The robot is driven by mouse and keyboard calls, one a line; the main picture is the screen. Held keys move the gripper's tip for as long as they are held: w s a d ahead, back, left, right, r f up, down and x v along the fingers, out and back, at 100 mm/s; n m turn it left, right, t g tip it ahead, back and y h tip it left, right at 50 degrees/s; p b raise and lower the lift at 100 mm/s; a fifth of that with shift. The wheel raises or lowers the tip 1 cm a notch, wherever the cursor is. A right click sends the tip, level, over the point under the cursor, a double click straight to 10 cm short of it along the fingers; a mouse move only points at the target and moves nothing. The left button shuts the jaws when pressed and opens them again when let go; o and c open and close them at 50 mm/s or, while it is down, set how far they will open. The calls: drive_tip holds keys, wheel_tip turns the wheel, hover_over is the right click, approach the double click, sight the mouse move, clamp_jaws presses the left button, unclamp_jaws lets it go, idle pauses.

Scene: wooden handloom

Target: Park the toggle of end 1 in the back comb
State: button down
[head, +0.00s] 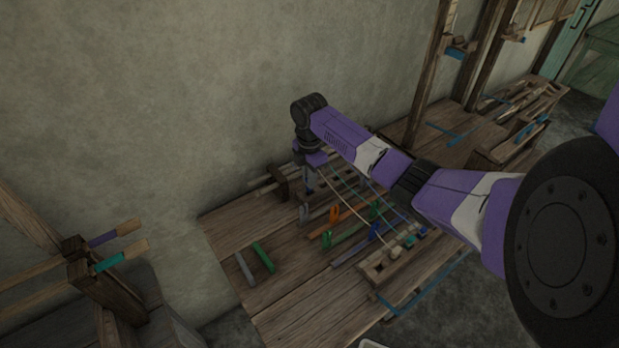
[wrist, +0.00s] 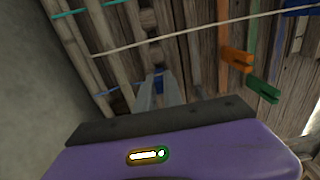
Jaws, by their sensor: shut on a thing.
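My gripper (head: 309,185) hangs over the back of the wooden table, close to the wall. In the wrist view its fingers (wrist: 158,92) are shut on a small blue piece (wrist: 158,76), which looks like a toggle; the fingers hide most of it. A thin blue cord (wrist: 122,88) runs to the left from near the fingertips. I cannot read which end it is. Wooden rails with slots (head: 345,164), perhaps the back comb, lie beside and behind the gripper, partly hidden by my arm. I cannot tell whether the blue piece touches a slot.
A pale cord (wrist: 190,33) and a teal cord (wrist: 92,10) cross the wrist view. A wooden block (head: 376,276) with knobs is in front. Bare tabletop (head: 300,300) is front left.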

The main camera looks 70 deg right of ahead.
drive_tip(key=shift+f+b, duration=0.65)
drive_tip(key=shift+f, duration=0.8)
drive_tip(key=c, duration=1.4)
unclamp_jaws()
drive_tip(key=shift+r, duration=0.15)
drive_tip(key=shift+r+b, duration=0.4)
drive_tip(key=shift+r, duration=3.35)
